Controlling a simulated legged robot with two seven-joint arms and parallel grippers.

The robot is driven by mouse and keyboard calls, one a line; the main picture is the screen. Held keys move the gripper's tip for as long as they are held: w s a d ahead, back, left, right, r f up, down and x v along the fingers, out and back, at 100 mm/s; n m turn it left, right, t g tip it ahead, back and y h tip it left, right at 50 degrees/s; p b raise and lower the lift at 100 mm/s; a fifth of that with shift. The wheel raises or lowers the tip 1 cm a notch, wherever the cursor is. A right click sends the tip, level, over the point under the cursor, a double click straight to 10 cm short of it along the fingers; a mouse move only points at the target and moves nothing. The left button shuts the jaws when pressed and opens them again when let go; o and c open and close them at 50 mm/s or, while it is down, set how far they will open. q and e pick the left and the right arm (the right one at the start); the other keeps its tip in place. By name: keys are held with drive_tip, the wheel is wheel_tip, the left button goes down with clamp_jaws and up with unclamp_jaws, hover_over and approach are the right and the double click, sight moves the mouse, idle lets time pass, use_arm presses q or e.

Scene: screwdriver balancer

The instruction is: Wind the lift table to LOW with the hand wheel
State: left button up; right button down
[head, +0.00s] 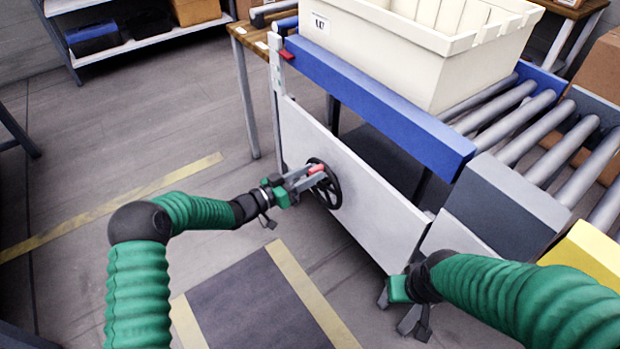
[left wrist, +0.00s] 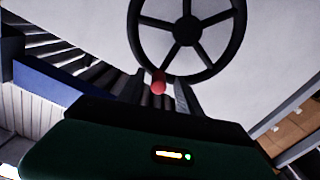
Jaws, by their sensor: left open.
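The hand wheel (head: 333,193) is black and spoked, mounted on the pale side panel (head: 365,205) of the lift table. It also shows in the left wrist view (left wrist: 186,29), with a red handle (left wrist: 158,82) at its lower rim. My left gripper (head: 309,178) is open at the wheel, its two fingers on either side of the red handle (head: 317,169). I cannot tell whether they touch it. A red marker (head: 286,54) sits on the upright post at the table's left corner; its scale is unreadable. My right gripper (head: 397,309) is low at the panel's right end, fingers apart and empty.
A cream crate (head: 390,45) stands on the lift table beside the blue edge rail (head: 375,95). A roller conveyor (head: 520,125) runs to the right. A wooden table (head: 250,38) is behind. The floor left of the wheel is clear, with yellow tape (head: 120,200) and a dark mat (head: 250,305).

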use_arm(q)
drive_tip(key=shift+w+d, duration=0.1)
clamp_jaws()
idle(1.4)
